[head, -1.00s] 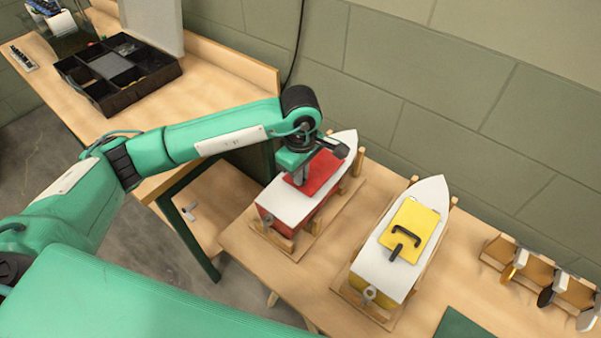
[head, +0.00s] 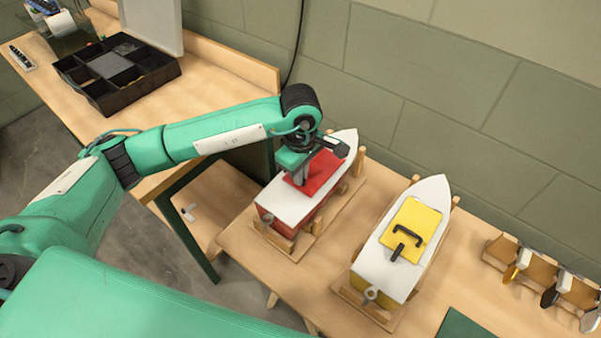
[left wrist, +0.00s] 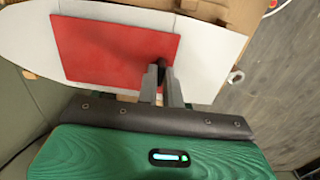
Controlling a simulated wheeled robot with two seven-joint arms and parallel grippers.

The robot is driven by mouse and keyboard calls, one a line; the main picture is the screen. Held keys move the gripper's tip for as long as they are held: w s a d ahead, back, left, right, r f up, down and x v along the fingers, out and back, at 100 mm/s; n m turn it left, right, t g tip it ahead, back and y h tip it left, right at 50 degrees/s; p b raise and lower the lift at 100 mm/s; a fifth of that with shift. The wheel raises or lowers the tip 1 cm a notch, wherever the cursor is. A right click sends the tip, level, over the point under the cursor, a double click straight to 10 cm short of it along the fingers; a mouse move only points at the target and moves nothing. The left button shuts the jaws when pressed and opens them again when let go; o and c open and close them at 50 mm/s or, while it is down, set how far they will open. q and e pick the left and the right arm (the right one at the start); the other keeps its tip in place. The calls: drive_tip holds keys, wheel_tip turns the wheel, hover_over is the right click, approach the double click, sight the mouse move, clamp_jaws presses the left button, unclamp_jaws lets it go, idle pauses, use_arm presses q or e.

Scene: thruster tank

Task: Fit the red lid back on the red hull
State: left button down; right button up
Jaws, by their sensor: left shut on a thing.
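The red hull (head: 308,219) with its white deck (head: 286,204) rests in a wooden cradle on the table. The red lid (head: 322,172) lies over the middle of that deck, and it also shows in the left wrist view (left wrist: 110,50) as a flat red rectangle. My left gripper (head: 302,178) points down onto the lid. Its two fingers, seen in the left wrist view (left wrist: 162,80), are shut on the lid's dark handle, mostly hidden between them. I cannot tell whether the lid is fully seated. My right gripper is not in view.
A yellow hull (head: 370,289) with a white deck and yellow lid (head: 411,228) stands to the right in its own cradle. Wooden holders with paddle-like parts (head: 548,280) stand at the far right. A black compartment tray (head: 118,72) sits on the left bench.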

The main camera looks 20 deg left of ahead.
use_arm(q)
drive_tip(key=c, duration=1.5)
unclamp_jaws()
drive_tip(key=shift+r, duration=0.1)
drive_tip(key=shift+r+p, duration=1.35)
drive_tip(key=shift+r, duration=2.55)
drive_tip(key=shift+s, duration=0.1)
